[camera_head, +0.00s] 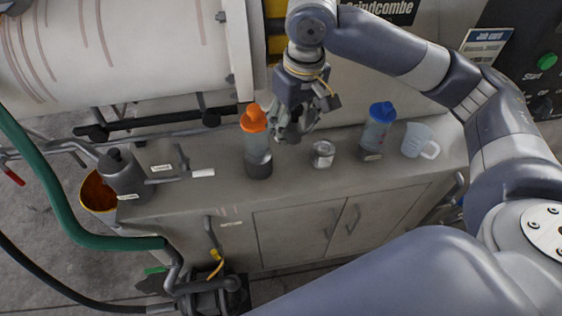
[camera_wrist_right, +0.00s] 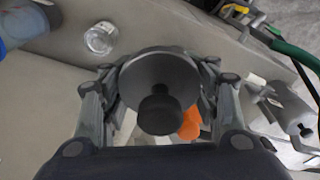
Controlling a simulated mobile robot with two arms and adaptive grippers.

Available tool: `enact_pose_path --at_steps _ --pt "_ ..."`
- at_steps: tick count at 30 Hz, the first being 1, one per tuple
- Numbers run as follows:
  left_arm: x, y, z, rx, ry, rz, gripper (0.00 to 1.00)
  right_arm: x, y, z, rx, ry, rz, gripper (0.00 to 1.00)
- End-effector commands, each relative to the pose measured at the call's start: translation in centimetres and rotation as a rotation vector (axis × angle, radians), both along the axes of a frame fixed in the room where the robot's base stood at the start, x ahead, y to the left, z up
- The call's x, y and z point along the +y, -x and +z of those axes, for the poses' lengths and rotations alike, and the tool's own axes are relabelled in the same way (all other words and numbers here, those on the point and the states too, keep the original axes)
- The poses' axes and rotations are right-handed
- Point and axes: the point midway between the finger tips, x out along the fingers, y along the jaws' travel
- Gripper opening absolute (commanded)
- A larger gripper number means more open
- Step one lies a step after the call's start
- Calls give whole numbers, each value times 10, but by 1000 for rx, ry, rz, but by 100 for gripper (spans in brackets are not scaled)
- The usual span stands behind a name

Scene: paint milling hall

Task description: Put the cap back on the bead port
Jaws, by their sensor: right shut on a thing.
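My right gripper (camera_head: 290,128) is above the back of the bench, just right of the orange-topped bottle. It is shut on a dark grey round cap with a knob (camera_wrist_right: 160,85), seen between the fingers in the right wrist view. In the head view the cap is mostly hidden by the gripper. I cannot clearly single out the bead port in either view. The white mill drum (camera_head: 120,50) is at the upper left, apart from the gripper. My left gripper is not in view.
On the bench (camera_head: 210,205) stand an orange-topped bottle (camera_head: 257,150), a small clear jar (camera_head: 323,154), a blue-topped bottle (camera_head: 375,135) and a measuring jug (camera_head: 418,140). A grey canister (camera_head: 122,172) stands left. A green hose (camera_head: 60,200) curves past. The bench front is clear.

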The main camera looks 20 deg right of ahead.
Motion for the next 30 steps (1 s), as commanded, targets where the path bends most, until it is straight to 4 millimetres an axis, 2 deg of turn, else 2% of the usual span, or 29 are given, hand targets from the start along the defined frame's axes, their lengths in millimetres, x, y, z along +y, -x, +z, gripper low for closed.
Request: enact_pose_path --at_steps 1,6,12,16,20,22,30 --pt "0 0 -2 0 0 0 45 -5 -14 10 -5 -3 28 18" --pt "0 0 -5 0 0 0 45 -20 -47 42 -4 -4 160 18" --pt "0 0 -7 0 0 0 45 -34 -68 67 -2 0 284 18" --pt "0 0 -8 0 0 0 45 -37 -73 74 -3 1 326 18" --pt "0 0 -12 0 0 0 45 -38 -74 59 4 1 340 18" --pt "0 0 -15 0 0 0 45 -38 -73 42 4 0 341 18" --pt "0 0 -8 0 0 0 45 -39 -73 -27 5 3 337 18"
